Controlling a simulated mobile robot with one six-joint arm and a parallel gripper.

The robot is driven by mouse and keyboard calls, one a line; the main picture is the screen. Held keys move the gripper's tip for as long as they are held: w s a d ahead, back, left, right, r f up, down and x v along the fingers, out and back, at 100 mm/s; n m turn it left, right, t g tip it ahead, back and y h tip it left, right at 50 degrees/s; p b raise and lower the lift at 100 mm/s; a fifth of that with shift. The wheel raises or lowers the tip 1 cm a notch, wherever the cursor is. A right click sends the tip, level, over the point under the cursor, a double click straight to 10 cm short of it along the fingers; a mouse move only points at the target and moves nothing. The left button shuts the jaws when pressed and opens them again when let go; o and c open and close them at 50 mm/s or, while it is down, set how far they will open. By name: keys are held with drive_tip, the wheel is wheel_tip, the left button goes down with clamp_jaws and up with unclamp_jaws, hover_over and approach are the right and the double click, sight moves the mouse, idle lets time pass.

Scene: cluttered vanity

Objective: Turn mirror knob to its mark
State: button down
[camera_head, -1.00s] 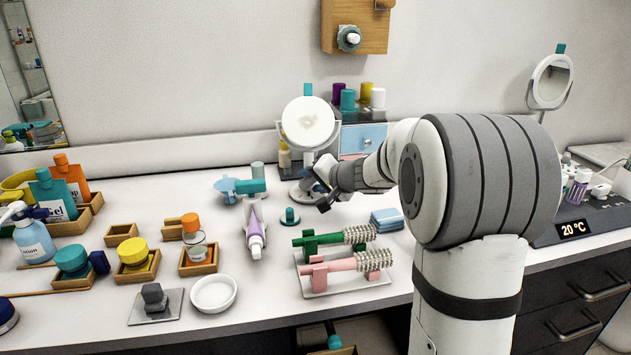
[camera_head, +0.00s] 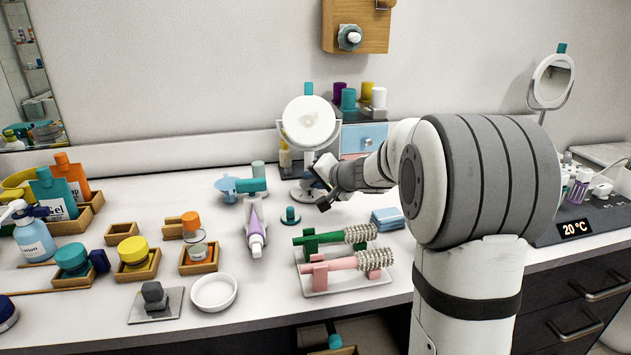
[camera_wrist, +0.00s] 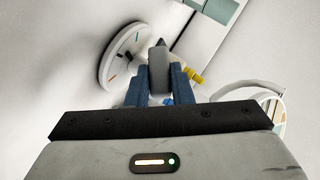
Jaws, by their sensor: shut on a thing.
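The round white vanity mirror (camera_head: 308,123) stands on a stem and base (camera_head: 303,190) towards the back of the counter. My gripper (camera_head: 324,192) is low beside the stem, just right of the mirror. In the wrist view, my gripper (camera_wrist: 160,82) has its blue fingers shut on a grey knob (camera_wrist: 158,68) with a dark tip. A white disc (camera_wrist: 123,50) with an orange mark and dark marks sits beside the knob. The fingers hide part of the knob. I cannot tell whether the knob lines up with a mark.
A small teal-topped piece (camera_head: 290,216) and a purple-white tube (camera_head: 255,230) stand left of my gripper. Hairbrushes (camera_head: 340,237) lie on a rack in front, with blue folded cloths (camera_head: 388,219) to the right. A drawer unit (camera_head: 362,138) stands behind.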

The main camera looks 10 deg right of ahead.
drive_tip(key=f+b, duration=0.1)
drive_tip(key=b, duration=0.1)
drive_tip(key=shift+b, duration=0.3)
drive_tip(key=m+t+y+b, duration=0.1)
drive_tip(key=y+b, duration=0.1)
drive_tip(key=b, duration=0.4)
drive_tip(key=shift+d+m, duration=0.15)
drive_tip(key=shift+m, duration=0.15)
drive_tip(key=b, duration=0.2)
drive_tip(key=shift+m+t+b, duration=0.3)
drive_tip(key=shift+t, duration=0.1)
drive_tip(key=shift+r+y+b, duration=0.1)
drive_tip(key=shift+y+b, duration=0.3)
drive_tip(key=shift+r, duration=0.1)
drive_tip(key=c, duration=1.3)
unclamp_jaws()
drive_tip(key=shift+s, duration=0.2)
